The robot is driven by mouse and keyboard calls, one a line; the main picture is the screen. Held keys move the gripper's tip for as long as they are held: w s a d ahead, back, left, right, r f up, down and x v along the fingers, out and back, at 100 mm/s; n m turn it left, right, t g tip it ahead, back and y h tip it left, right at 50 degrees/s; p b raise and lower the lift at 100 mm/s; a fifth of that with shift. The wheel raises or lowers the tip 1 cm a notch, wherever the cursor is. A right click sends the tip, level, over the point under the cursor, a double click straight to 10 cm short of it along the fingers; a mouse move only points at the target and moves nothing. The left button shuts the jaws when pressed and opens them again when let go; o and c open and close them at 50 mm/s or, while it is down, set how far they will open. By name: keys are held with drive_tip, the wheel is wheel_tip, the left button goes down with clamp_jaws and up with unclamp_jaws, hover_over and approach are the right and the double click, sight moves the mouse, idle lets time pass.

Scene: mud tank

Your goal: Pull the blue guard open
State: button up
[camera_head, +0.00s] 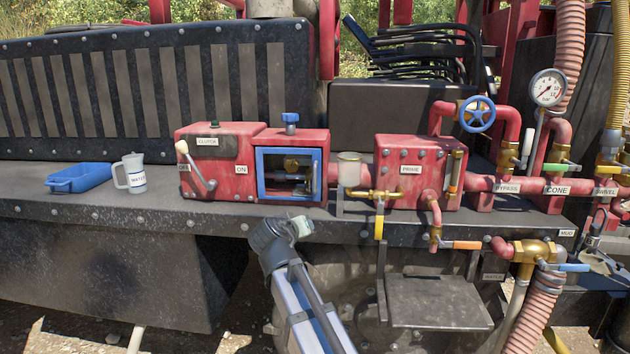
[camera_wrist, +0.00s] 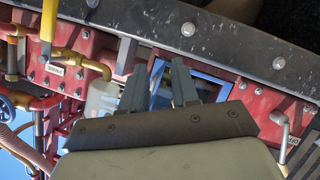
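The blue guard (camera_head: 261,176) is a rectangular blue frame on the front of a red box (camera_head: 290,137). It lies flat against the box, around an opening with brass fittings (camera_head: 291,164) inside. My gripper (camera_head: 301,227) is below and in front of the guard in the head view, apart from it, with its fingers hard to make out there. In the wrist view my gripper (camera_wrist: 164,75) has its two grey fingers spread with nothing clearly between them. Part of the blue guard (camera_wrist: 212,73) shows behind the fingers, which hide the rest.
A red clutch box with a lever (camera_head: 198,170) stands left of the guard. A clear cup (camera_head: 349,170) and brass valve (camera_head: 376,195) are close on its right. A blue tray (camera_head: 78,178) and white jug (camera_head: 131,173) are farther left. The dark ledge (camera_head: 215,213) runs below.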

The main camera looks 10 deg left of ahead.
sight(315, 189)
drive_tip(key=shift+w+r+m+t, duration=2)
drive_tip(key=shift+r+m, duration=0.8)
drive_tip(key=shift+r, duration=1.3)
drive_tip(key=shift+h, duration=0.3)
drive_tip(key=w, duration=0.4)
drive_tip(key=w+d, duration=0.1)
drive_tip(key=w, duration=0.7)
drive_tip(key=shift+w+d, duration=0.35)
clamp_jaws()
